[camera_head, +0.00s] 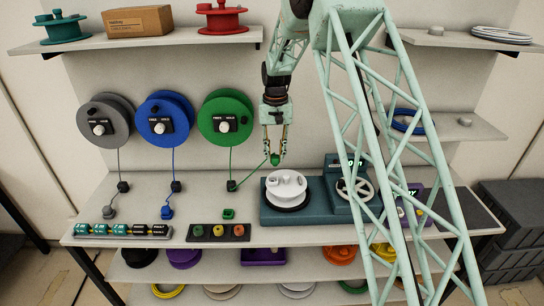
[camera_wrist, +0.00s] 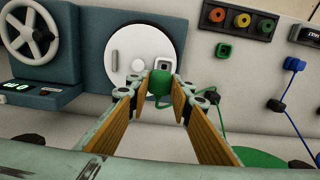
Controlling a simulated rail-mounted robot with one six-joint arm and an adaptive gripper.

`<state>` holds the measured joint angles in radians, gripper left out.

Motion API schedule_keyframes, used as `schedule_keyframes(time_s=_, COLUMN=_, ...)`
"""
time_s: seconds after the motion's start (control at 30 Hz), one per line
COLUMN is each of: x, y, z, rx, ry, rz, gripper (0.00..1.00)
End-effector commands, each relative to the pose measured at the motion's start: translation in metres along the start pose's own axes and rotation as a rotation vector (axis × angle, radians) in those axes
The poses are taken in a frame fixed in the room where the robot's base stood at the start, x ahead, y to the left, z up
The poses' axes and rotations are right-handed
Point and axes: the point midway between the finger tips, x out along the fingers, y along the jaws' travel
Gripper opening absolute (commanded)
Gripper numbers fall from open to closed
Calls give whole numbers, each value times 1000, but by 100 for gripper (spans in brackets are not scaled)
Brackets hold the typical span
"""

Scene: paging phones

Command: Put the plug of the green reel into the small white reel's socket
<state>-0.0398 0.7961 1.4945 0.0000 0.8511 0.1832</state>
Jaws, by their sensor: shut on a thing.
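My gripper (camera_head: 275,150) is shut on the green plug (camera_head: 275,160) and holds it above and slightly left of the small white reel (camera_head: 286,180). In the wrist view my gripper (camera_wrist: 165,88) has the green plug (camera_wrist: 159,82) between its fingertips, close in the picture to the white reel's square socket (camera_wrist: 162,64). The plug hides part of the area below the socket, and I cannot tell its gap from the socket. The white reel lies flat on a dark teal stand (camera_head: 265,216). The green reel (camera_head: 222,104) hangs on the wall panel, its green cord running to the plug.
Grey (camera_head: 107,108) and blue (camera_head: 165,105) reels hang left of the green one, their cords reaching the table. A green block (camera_head: 228,214) and a panel with three coloured knobs (camera_head: 218,232) lie left of the stand. A handwheel (camera_head: 354,189) stands right of the white reel.

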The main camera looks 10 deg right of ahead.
Motion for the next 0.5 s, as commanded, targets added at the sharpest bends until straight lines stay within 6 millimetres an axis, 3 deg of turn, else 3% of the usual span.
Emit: schedule_keyframes(time_s=0.5, x=0, y=8, z=-2, rx=2, ry=0, rz=0, gripper=12)
